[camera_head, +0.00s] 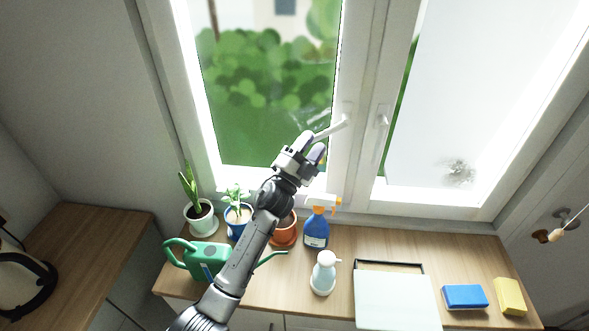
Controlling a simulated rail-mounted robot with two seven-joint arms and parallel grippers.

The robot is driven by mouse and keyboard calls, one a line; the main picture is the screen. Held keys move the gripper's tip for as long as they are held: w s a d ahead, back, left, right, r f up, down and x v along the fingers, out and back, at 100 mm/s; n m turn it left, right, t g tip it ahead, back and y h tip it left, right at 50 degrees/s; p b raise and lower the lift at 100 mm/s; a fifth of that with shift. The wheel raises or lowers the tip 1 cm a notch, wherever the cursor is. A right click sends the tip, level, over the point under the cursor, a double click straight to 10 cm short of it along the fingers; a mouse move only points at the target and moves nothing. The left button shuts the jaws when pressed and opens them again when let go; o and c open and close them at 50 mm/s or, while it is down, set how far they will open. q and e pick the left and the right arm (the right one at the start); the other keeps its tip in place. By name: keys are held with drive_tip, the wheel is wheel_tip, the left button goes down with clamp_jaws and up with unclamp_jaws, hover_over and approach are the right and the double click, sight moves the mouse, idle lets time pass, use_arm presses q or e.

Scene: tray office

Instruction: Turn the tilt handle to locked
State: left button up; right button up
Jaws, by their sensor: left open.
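A white window handle (333,127) on the left window's frame is turned sideways, its free end slanting down to the left from its pivot. A second white handle (382,122) on the right window points downward. My left gripper (314,146) is open at the free end of the slanted handle. Its fingers are close to the handle end; I cannot tell whether they touch it or straddle it. My right gripper is not in view.
Below the window, the wooden counter (455,262) holds potted plants (201,222), a green watering can (205,262), a blue spray bottle (316,232), a soap dispenser (323,276), a white tray (395,302), a blue sponge (464,297) and a yellow sponge (510,296). Air before the right window is free.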

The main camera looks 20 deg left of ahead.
use_arm(q)
drive_tip(key=v, duration=1.1)
drive_tip(key=shift+s+b, duration=0.2)
drive_tip(key=shift+b, duration=0.2)
drive_tip(key=shift+a+f, duration=0.1)
